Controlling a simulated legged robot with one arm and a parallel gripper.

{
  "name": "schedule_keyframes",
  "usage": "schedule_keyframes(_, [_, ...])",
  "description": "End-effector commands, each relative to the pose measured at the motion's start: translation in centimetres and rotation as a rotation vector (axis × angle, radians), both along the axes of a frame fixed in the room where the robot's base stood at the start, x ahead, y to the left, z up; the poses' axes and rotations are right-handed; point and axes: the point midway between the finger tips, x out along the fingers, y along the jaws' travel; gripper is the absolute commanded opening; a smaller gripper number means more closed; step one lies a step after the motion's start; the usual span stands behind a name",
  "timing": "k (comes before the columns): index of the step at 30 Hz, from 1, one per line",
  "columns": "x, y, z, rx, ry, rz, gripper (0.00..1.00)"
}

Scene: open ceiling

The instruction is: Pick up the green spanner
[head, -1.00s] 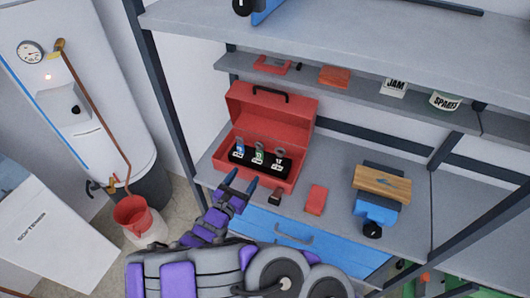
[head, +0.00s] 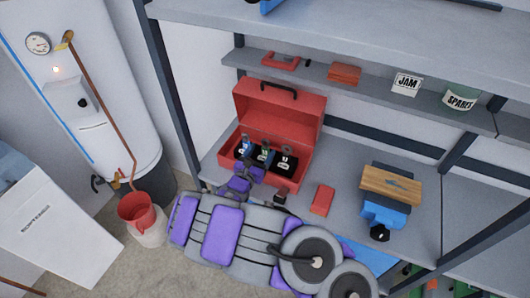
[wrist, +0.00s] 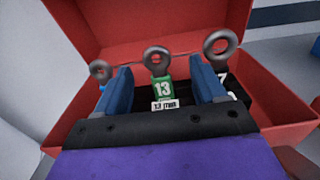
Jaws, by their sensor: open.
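In the head view my gripper (head: 254,158) is at the front of the open red toolbox (head: 276,102), partly hiding the spanners. A spanner with a blue label (wrist: 100,72) stands to the left. Another with a dark label (wrist: 221,46) stands to the right. Whether the fingers touch the green spanner cannot be told.
The toolbox sits on a grey shelf (head: 340,185), its lid up behind the spanners. Another shelf (head: 330,28) is overhead.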

Motion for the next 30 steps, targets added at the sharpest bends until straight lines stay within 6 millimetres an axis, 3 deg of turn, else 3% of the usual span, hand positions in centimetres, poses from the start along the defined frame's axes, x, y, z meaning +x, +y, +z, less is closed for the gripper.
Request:
schedule_keyframes(12, [4.6,-1.3,0.3,0.001,0.002,-0.002,0.7])
schedule_keyframes(21, [5.0,-1.3,0.5,-0.001,0.0,0.001,0.7])
schedule_keyframes(30, [5.0,-1.3,0.4,-0.001,0.0,0.001,0.42])
